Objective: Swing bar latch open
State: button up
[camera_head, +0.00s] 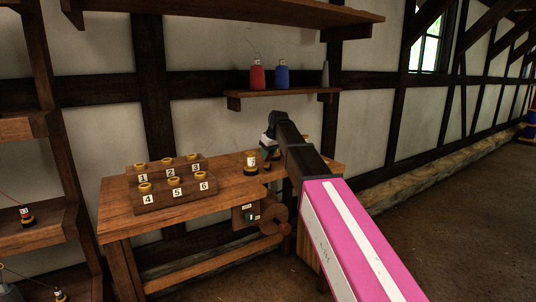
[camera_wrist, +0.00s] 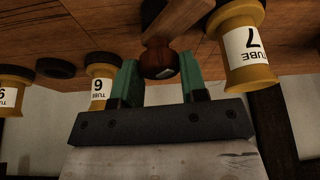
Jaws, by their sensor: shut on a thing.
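The bar latch shows in the wrist view as a wooden bar (camera_wrist: 172,18) ending in a rounded red-brown knob (camera_wrist: 160,62). My gripper (camera_wrist: 159,66) has its two green fingers on either side of the knob and is shut on it. In the head view my gripper (camera_head: 268,150) is over the right part of the workbench (camera_head: 225,192), and my arm hides the latch there. The whole length of the bar and its far end are out of sight.
A numbered wooden rack (camera_head: 172,187) holds several yellow tubes. A round wooden wheel (camera_head: 273,215) is at the bench front. A shelf (camera_head: 285,94) holds red and blue spools.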

jog(key=n, duration=0.2)
jog(key=n+g+y, duration=0.1)
jog(key=n, duration=0.2)
jog(key=shift+w+g, duration=0.1)
jog(key=shift+g, duration=0.2)
jog(key=shift+n, duration=0.3)
jog(key=o, duration=0.9)
jog(key=shift+d, duration=0.1)
jog(key=v, duration=1)
jog(key=shift+d+r, duration=0.2)
jog(key=shift+r, duration=0.15)
